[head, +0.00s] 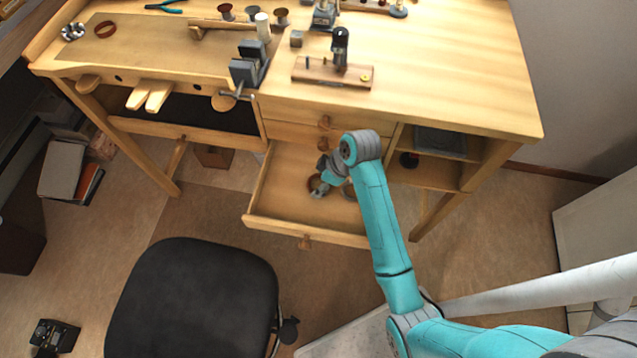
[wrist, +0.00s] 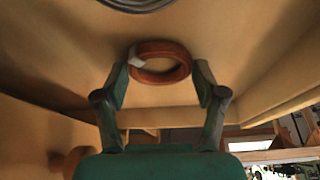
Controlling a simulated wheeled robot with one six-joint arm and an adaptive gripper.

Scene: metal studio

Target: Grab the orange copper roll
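The orange-brown copper roll (wrist: 178,74) is a ring with a pale band on its left side, lying in the open drawer. In the head view the copper roll (head: 314,182) is partly hidden by my gripper (head: 319,191), which reaches down into the drawer. In the wrist view my gripper (wrist: 160,72) is open, with one finger at the left and one at the right of the roll. The fingertips are close to its sides; I cannot tell whether they touch it.
A grey coil (wrist: 138,3) lies in the same drawer, and the drawer (head: 283,222) has raised walls around my gripper. The wooden workbench (head: 450,75) with tools stands above and behind. A black chair (head: 195,300) stands at the front left.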

